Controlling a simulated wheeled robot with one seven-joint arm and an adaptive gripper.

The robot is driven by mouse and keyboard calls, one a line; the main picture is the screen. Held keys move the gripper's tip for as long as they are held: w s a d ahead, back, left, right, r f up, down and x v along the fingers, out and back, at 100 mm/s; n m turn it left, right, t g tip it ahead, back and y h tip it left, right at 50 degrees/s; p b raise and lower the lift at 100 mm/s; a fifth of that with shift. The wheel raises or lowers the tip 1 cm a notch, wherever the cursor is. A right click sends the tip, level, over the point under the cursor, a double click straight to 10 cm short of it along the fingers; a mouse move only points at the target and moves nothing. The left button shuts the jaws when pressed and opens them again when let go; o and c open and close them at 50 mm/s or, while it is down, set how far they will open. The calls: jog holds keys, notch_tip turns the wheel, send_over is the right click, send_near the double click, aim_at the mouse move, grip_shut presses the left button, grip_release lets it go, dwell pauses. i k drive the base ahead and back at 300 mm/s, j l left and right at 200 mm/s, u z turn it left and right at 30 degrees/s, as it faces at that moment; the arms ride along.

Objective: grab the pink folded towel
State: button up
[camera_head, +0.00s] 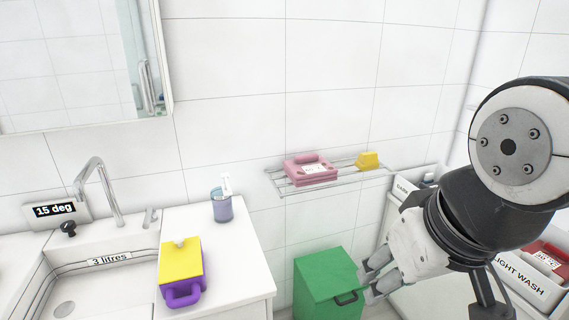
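The pink folded towel (311,170) lies on a wire wall shelf (345,178), left of the shelf's middle.
A yellow block (368,160) sits right of the towel on the shelf. Below is the green bin (328,281). At left, a counter holds a cup (221,206), a yellow-and-purple container (182,272) and a sink with a tap (97,190). Labelled crates (527,280) stand at right.

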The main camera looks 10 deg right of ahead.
aim_at(312, 168)
jog(key=z, duration=0.15)
jog(key=i+l+u, duration=0.25)
jog(key=i+l, duration=0.25)
jog(key=i+l+u, duration=0.15)
jog(key=l, duration=0.25)
jog(key=i+l+u, duration=0.15)
jog(key=i+l, duration=0.15)
jog(key=i+l+u, duration=0.1)
jog(key=l, duration=0.3)
jog(key=i+l+u, duration=0.15)
jog(key=i+l, duration=0.15)
jog(key=l, duration=0.1)
